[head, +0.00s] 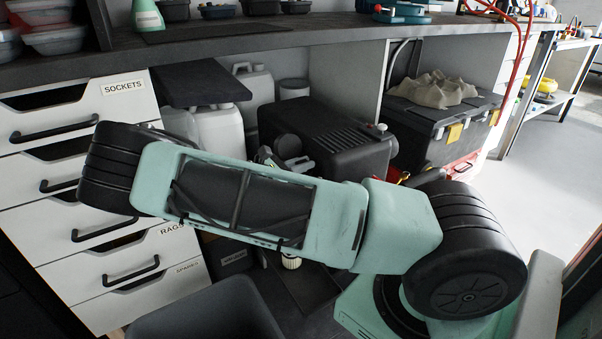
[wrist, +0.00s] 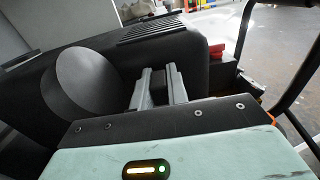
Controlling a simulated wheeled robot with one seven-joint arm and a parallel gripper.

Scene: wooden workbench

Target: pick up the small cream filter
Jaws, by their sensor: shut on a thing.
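A small cream, ribbed piece that looks like the filter (head: 291,262) shows just below my arm in the head view, low over the dark floor area. My arm covers part of it. It does not show in the wrist view. My gripper (wrist: 161,88) has its two grey fingers close together in front of a black case. A dark round thing (wrist: 88,85) sits right against the fingers' left side; it also shows in the head view (head: 288,146). The grip appears to be on this dark thing, but the contact itself is hidden.
The black case (head: 335,140) stands behind my gripper under the bench. White jugs (head: 215,130) are to its left and a dark lidded crate (head: 440,115) to its right. White drawers (head: 80,150) stand at the left. Open floor (head: 560,165) lies at the right.

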